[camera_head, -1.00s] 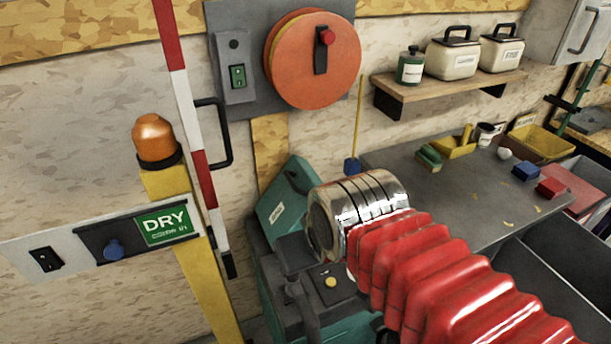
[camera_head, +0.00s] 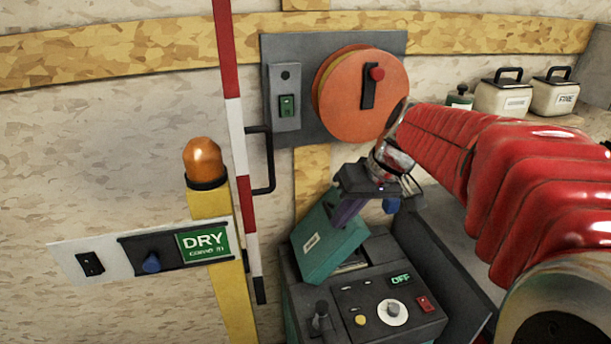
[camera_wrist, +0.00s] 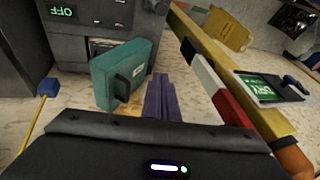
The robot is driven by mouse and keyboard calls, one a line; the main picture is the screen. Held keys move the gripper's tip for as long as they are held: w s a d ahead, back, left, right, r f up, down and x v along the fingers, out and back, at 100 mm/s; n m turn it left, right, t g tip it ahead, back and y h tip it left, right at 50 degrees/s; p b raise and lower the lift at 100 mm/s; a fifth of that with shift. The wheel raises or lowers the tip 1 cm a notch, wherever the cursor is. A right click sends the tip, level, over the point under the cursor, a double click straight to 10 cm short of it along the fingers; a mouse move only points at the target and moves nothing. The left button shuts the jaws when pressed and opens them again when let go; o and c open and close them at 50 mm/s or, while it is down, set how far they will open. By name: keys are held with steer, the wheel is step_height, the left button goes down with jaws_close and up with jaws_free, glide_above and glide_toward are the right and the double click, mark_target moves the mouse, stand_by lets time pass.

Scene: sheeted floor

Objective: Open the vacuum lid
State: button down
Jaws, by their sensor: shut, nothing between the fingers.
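In the wrist view the lid (camera_wrist: 140,62) shows a dark handle (camera_wrist: 121,89). My gripper (camera_head: 345,214) has purple fingers, shut and empty, beside the lid's upper right edge. In the wrist view my fingers (camera_wrist: 159,84) are just right of the lid; I cannot tell whether they touch.
A red and white pole (camera_head: 237,130) and a yellow post with an orange beacon (camera_head: 203,160) stand left of the vacuum. An orange reel (camera_head: 360,95) hangs on the wall above. A shelf with white canisters (camera_head: 503,97) is at right. A blue block (camera_wrist: 48,88) shows in the wrist view.

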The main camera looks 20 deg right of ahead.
steer(key=w+d+f+t+y, duration=0.1)
steer(key=w+d+f+y, duration=0.1)
steer(key=w+d, duration=0.8)
steer(key=shift+d+f+n+y, duration=0.3)
steer(key=shift+d+f, duration=0.2)
steer(key=shift+d, duration=0.15)
steer(key=shift+w, duration=0.1)
steer(key=shift+x, duration=5)
steer(key=shift+a, duration=0.1)
